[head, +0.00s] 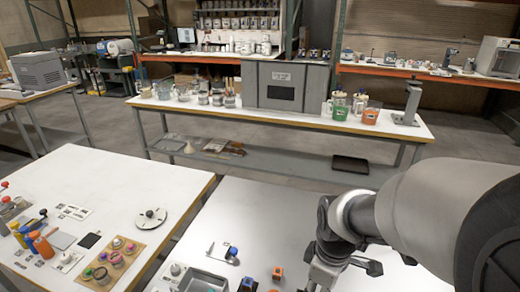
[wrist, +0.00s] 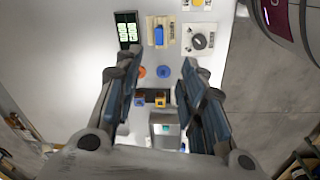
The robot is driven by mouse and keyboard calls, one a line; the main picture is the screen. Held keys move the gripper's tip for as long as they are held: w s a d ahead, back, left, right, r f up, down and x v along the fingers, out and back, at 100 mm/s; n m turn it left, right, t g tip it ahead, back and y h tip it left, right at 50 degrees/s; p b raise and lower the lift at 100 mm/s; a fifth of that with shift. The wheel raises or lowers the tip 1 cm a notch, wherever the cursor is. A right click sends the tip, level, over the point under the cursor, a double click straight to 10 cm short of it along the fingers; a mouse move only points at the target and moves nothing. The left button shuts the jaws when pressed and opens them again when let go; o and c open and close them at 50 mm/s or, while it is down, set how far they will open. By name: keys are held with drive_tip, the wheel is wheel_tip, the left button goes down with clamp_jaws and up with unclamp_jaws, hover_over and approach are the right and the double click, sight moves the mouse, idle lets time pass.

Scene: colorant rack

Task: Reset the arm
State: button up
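My gripper (wrist: 158,68) shows in the wrist view with its two fingers wide apart, pointing down at a white table top. Nothing is held between them; small objects lie on the table beyond. In the head view my arm reaches in from the right, with the gripper (head: 335,266) hanging over the front table (head: 330,210). Its lower end is cut off by the picture's bottom edge there.
The left table (head: 120,182) holds jars, bottles and a round plate (head: 150,219). A long back table (head: 285,118) carries cups and a grey box.

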drive_tip(key=s+r+m+t, duration=0.3)
drive_tip(key=s+r+m, duration=0.8)
drive_tip(key=s+r, duration=0.1)
drive_tip(key=shift+s+r+t, duration=0.3)
drive_tip(key=shift+s+r, duration=0.05)
drive_tip(key=shift+s, duration=0.25)
